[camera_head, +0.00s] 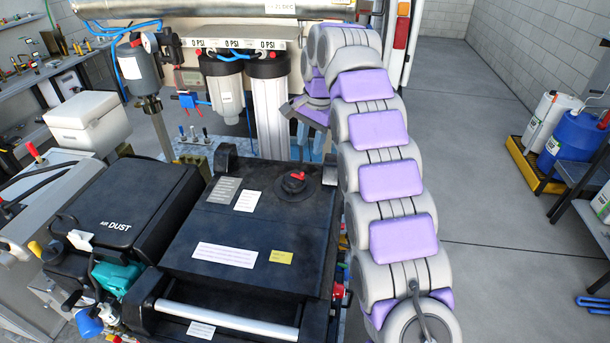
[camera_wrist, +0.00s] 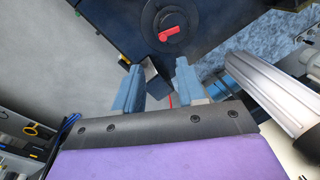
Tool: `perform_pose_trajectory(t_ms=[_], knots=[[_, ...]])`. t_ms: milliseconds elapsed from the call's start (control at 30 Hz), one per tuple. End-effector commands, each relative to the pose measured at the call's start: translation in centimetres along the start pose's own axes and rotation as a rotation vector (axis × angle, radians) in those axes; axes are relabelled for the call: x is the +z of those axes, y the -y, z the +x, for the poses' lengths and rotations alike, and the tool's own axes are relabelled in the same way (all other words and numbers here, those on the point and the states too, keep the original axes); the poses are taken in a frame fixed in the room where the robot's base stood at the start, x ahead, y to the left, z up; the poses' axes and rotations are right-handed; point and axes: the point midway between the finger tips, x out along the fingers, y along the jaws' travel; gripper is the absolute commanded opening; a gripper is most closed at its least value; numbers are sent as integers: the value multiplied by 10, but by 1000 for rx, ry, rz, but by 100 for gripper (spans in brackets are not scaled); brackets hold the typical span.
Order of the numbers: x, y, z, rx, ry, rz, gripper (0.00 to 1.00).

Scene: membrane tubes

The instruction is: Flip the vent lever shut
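A red lever (camera_head: 297,176) sits on a round black fitting (camera_head: 294,187) on top of the large black case (camera_head: 250,225); it appears to be the vent lever. In the wrist view the red lever (camera_wrist: 168,34) lies nearly crosswise on its dark disc, just beyond my fingertips. My gripper (camera_head: 311,154) is behind the case's back right side in the head view, partly hidden by my own arm. In the wrist view my gripper (camera_wrist: 158,66) has its two blue-grey fingers apart, with nothing held between them. The fingers look apart from the lever.
A clear-and-white filter housing (camera_head: 270,108) hangs close to my gripper; it also shows at right in the wrist view (camera_wrist: 268,88). A second filter housing (camera_head: 225,95) hangs beside it. An "Air Dust" box (camera_head: 120,225) stands left of the case. Open floor (camera_head: 490,200) lies to the right.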

Motion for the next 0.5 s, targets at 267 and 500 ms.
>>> perform_pose_trajectory(t_ms=[267,500], knots=[[2,3,38,5,2,0,40],[2,0,72,7,6,1,40]])
